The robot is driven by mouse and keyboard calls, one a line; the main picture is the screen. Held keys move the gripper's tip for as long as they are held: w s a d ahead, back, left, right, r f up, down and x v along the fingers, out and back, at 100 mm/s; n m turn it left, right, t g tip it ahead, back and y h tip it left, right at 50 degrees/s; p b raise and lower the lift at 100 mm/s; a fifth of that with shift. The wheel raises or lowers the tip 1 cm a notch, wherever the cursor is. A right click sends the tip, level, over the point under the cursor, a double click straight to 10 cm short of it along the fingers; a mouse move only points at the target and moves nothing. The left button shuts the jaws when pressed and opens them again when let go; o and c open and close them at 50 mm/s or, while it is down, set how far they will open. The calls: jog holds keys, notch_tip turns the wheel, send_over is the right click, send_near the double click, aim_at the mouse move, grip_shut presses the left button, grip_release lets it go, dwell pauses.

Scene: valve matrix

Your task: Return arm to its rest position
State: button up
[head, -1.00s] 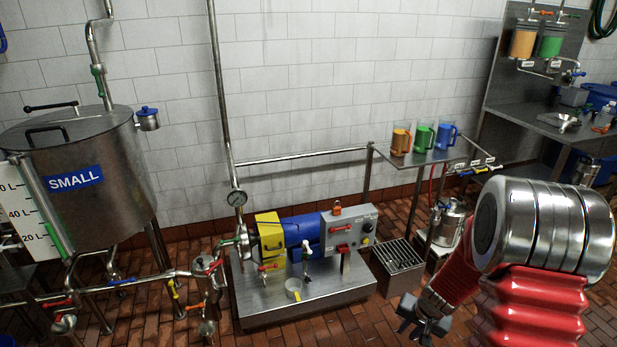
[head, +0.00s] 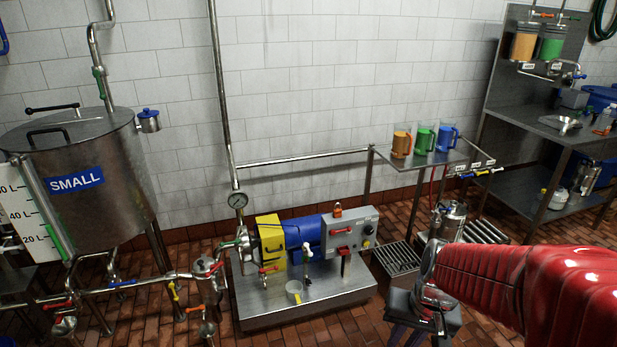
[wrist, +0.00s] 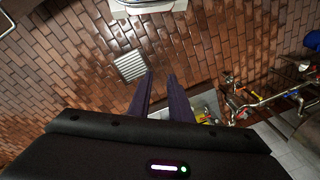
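My gripper (head: 416,336) is at the lower right of the head view, pointing down at the end of my red arm, its tips near or past the bottom edge. In the wrist view its two dark fingers (wrist: 160,76) stand apart with a gap and nothing between them, so it is open and empty. The brick floor lies beyond the fingers. In the head view, my gripper appears to the right of the pump skid (head: 300,300) and in front of the floor grate (head: 398,258).
A steel tank (head: 85,185) marked SMALL stands at left, with pipes and coloured valves. The pump skid carries a yellow guard (head: 270,238) and blue motor (head: 303,235). Three coloured jugs (head: 424,140) stand on a shelf. A steel table (head: 530,130) is at right.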

jog(key=s+a+r+n+t, duration=0.1)
jog(key=s+r+t, duration=0.1)
jog(key=s+r, duration=0.2)
jog(key=s+a+r+n+t+h, duration=0.1)
jog(key=s+r, duration=0.3)
jog(key=r, duration=0.6)
jog(key=shift+a+r+n+t, duration=0.2)
jog(key=shift+a+n+t, duration=0.35)
jog(key=shift+a, duration=0.2)
jog(key=shift+s, duration=0.1)
